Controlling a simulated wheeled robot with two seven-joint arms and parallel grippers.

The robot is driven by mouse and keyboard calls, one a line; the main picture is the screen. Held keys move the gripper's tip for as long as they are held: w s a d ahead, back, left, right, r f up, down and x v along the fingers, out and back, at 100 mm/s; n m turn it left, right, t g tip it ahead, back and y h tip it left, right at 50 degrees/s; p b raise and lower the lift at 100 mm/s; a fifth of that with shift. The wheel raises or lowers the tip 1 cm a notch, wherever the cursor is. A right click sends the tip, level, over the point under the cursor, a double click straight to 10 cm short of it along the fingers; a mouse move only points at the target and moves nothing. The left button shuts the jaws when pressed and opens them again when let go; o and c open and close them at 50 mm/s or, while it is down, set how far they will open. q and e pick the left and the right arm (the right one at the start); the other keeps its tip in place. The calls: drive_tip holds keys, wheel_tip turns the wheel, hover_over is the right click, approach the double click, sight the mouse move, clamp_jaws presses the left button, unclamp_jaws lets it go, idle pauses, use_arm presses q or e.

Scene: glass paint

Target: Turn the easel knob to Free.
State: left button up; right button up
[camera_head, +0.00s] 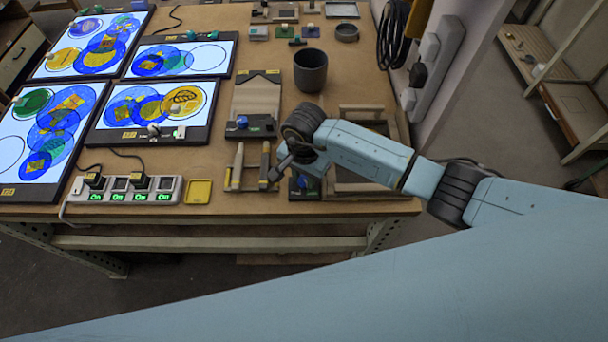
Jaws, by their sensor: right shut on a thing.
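The wooden easel frame (372,188) lies at the right front of the table, partly behind my right arm. At its left front corner a dark block carries a blue easel knob (303,183), mostly covered by my right gripper. My right gripper (300,174) is small and dark here, low over that block, and is shut on the knob; its fingertips are hard to make out. The knob's setting cannot be read. A second blue knob (241,122) sits on the dark base of a board (256,96) farther back. My left gripper is not in view.
A rack with upright tools (238,163) stands just left of my right gripper. A grey cup (310,70) stands behind. Lit panels (155,108) with coloured discs fill the left. A power strip (125,190) and yellow tray (198,192) lie at the front edge.

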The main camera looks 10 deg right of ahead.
drive_tip(key=shift+w+d+f+m+b, duration=0.1)
drive_tip(key=shift+m+b, duration=1.25)
drive_tip(key=shift+m, duration=0.55)
drive_tip(key=m+b, duration=0.1)
drive_tip(key=m, duration=0.3)
drive_tip(key=shift+m, duration=2)
drive_tip(key=o, duration=1)
